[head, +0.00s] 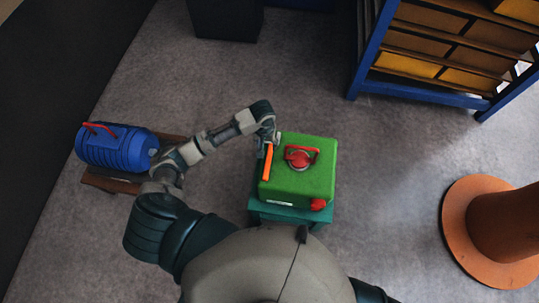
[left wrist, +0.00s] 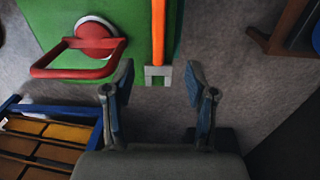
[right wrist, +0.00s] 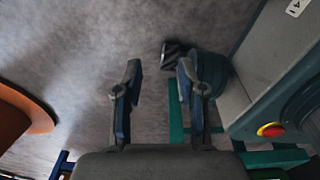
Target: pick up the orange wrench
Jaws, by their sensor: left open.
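The orange wrench (head: 267,163) lies along the left side of the top of a green casting (head: 314,180). In the left wrist view the wrench (left wrist: 158,35) shows an orange shank and a grey open-ended jaw at the casting's edge. My left gripper (head: 272,142) is at the wrench's far end in the head view. In the left wrist view my left gripper (left wrist: 158,72) is open, with the grey jaw in line between its spread fingertips; contact cannot be seen. My right gripper (right wrist: 158,70) is open and empty over the floor, seen only in its wrist view.
A red handle (head: 302,155) stands on the casting beside the wrench, and a red knob (head: 318,204) is at its near corner. A teal stand (head: 290,213) carries the casting. A blue shelf rack (head: 420,92) stands back right, an orange round-based object (head: 462,240) right.

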